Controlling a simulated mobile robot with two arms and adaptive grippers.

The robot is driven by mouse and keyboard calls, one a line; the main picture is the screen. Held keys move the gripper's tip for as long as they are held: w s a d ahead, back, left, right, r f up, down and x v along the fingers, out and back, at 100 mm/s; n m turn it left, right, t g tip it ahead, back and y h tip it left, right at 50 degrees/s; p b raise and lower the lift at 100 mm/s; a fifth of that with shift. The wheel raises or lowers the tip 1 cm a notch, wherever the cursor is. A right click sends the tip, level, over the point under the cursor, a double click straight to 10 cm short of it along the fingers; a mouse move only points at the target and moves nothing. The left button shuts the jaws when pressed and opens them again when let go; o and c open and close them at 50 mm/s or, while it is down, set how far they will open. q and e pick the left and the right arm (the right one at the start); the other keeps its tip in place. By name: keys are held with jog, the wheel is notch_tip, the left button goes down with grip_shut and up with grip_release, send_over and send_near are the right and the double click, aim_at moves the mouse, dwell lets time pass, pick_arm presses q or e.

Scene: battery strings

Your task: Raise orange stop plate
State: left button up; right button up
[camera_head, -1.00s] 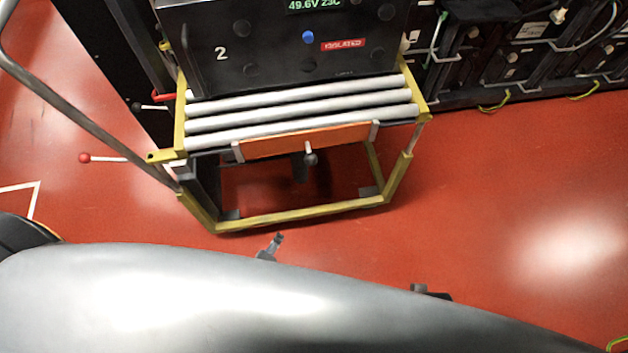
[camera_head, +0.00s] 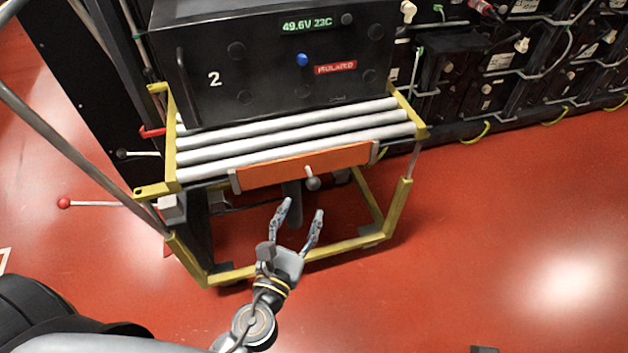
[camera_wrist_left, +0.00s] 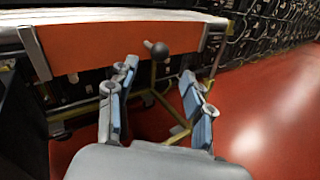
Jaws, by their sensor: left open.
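The orange stop plate (camera_head: 270,171) sits at the front edge of the trolley's roller top, below the level of the front roller. A small grey knob (camera_head: 313,183) on a short stem stands at the middle of its face. The plate also fills the upper left of the left wrist view (camera_wrist_left: 110,45), and the knob (camera_wrist_left: 158,50) shows there beyond the fingertips. My left gripper (camera_head: 304,207) is open and empty, just below and in front of the knob, apart from it.
A black battery module (camera_head: 270,60) marked 2 stands on the white rollers (camera_head: 300,135). The yellow trolley frame (camera_head: 300,256) surrounds the space under the plate. A red-knobbed lever (camera_head: 64,203) sticks out left. Open red floor (camera_head: 520,200) lies right.

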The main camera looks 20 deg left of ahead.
aim_at(311, 189)
pick_arm(q)
jog(key=w+p, duration=0.1)
jog(key=w, duration=0.8)
jog(key=shift+w, duration=0.1)
pick_arm(e)
jog(key=x, duration=0.6)
jog(key=shift+s+a, duration=0.1)
jog(key=shift+s, duration=0.1)
pick_arm(q)
jog(key=shift+p, duration=0.3)
grip_shut()
